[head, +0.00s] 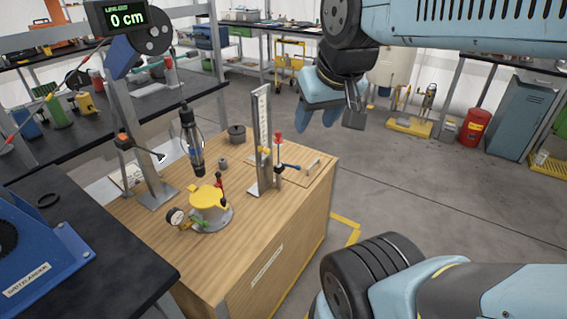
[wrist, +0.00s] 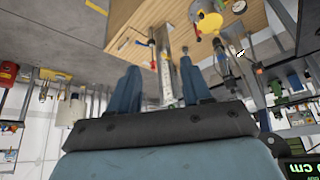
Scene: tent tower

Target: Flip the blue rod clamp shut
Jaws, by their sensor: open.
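The blue rod clamp lever (head: 290,166) sticks out to the right, low on a slim upright rod beside a tall white scale (head: 262,120) on the wooden bench. A red knob (head: 278,135) tops the rod. In the wrist view, which is upside down, the blue lever (wrist: 138,43) shows small near the red-topped rod, beyond the fingertips. My gripper (head: 314,121) is open and empty, up in the air to the right of and above the scale, apart from the clamp. Its two blue fingers also show in the wrist view (wrist: 160,68).
The wooden bench (head: 250,235) also holds a yellow-topped pot (head: 208,200) with a gauge, a dark cylinder (head: 237,134) and a metal stand (head: 150,180) on the left. A black table (head: 90,240) borders the left. Floor (head: 440,190) right of the bench is clear.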

